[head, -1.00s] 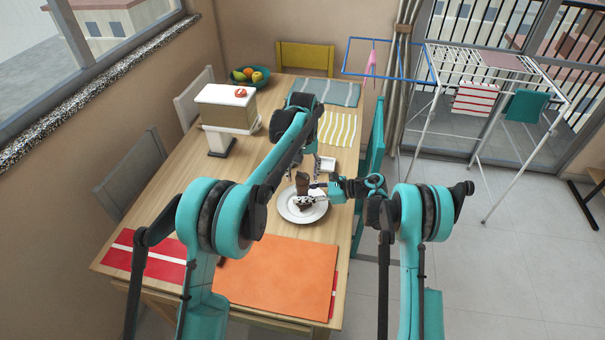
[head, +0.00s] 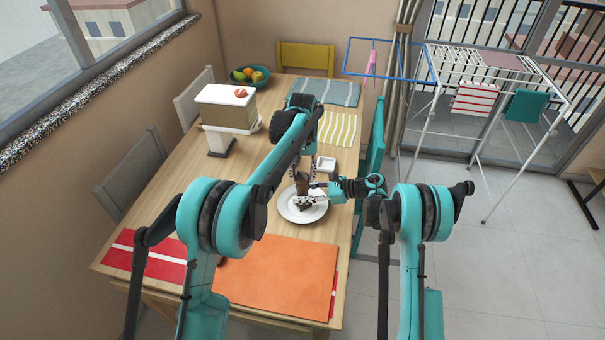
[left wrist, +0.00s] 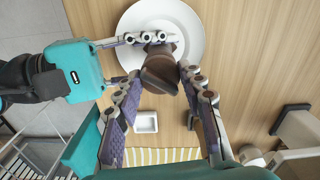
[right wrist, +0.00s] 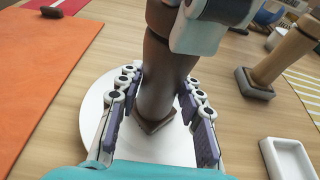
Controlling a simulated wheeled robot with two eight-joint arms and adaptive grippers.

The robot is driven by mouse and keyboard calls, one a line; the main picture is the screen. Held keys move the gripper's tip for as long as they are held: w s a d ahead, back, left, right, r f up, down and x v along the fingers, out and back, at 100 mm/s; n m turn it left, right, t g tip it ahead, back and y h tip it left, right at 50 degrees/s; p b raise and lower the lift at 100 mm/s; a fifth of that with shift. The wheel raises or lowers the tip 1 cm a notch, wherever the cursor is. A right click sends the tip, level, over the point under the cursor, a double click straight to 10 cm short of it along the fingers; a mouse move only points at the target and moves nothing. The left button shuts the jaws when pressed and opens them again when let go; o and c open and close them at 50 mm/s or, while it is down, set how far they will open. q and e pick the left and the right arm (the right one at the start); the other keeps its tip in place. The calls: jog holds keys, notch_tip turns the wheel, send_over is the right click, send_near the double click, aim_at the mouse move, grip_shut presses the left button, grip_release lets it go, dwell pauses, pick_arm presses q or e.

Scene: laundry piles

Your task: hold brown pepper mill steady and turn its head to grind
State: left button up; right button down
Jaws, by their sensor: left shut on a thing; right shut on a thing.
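The brown pepper mill (head: 303,183) stands upright on a white round plate (head: 290,211) near the table's right edge. My left gripper (head: 306,172) comes down from above and is shut on the mill's head, which the left wrist view shows between its fingers (left wrist: 160,76). My right gripper (head: 309,198) reaches in from the right, low down, and is shut on the mill's body (right wrist: 156,85). In the right wrist view the left gripper's finger hides part of the mill's upper end.
A small white square dish (head: 326,164) lies just behind the plate. A tan mill-like object with a dark base (right wrist: 284,52) stands nearby in the right wrist view. An orange mat (head: 275,275) lies in front, a striped mat (head: 338,130) behind.

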aim_at(303, 173)
pick_arm(q)
jog(key=m, duration=0.5)
jog(key=shift+m, duration=2.4)
jog(key=o, duration=1.2)
jog(key=shift+r, duration=0.1)
notch_tip(303, 173, up, 12)
jog(key=shift+f, duration=0.1)
